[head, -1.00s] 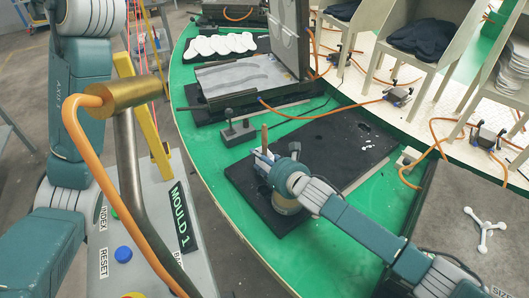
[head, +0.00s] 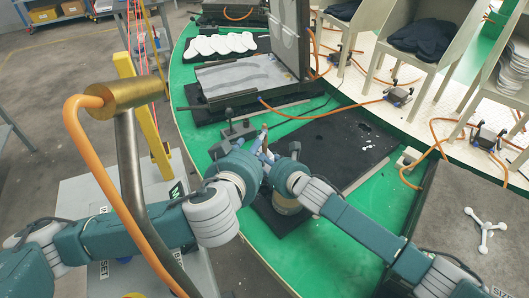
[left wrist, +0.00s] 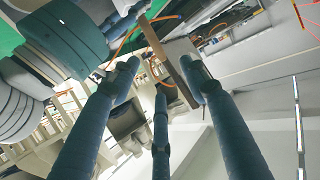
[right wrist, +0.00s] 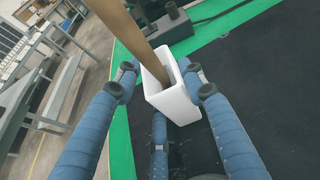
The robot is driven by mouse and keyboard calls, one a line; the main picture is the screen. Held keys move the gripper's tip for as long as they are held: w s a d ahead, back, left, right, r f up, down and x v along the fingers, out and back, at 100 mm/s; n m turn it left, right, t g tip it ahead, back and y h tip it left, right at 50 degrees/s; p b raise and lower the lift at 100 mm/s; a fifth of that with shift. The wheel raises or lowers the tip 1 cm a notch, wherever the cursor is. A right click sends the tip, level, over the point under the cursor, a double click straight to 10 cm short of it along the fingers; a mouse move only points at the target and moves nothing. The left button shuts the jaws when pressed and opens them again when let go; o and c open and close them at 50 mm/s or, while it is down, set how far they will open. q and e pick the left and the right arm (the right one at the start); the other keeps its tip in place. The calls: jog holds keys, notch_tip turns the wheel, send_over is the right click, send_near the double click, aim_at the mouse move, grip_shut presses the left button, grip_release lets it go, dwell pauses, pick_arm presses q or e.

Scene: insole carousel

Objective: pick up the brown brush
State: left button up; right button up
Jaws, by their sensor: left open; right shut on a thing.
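The brown brush (right wrist: 126,28) shows as a long brown handle. It stands in a white square holder (right wrist: 180,105), its lower end hidden inside; in the head view the brush (head: 264,139) is a small upright stick. My right gripper (right wrist: 164,82) is shut on the white holder, with fingers on both sides of it. My left gripper (left wrist: 160,68) is open, its fingers spread around the brown handle (left wrist: 163,52), which passes between them, close to the right-hand finger in the left wrist view. I cannot tell whether they touch. In the head view the two grippers meet closely.
A black mat (head: 345,140) lies on the green table (head: 225,85) below the grippers. A dark clamp block (head: 238,132) stands just behind them. A round tan container (head: 286,204) sits under my right wrist. An orange hose (head: 90,150) and brass-topped post (head: 122,95) stand at left.

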pick_arm(q)
send_over(265, 149)
jog(key=f, duration=0.4)
jog(key=shift+s+d+f, duration=0.1)
jog(key=shift+s+f, duration=0.1)
jog(key=shift+f, duration=0.2)
grip_shut()
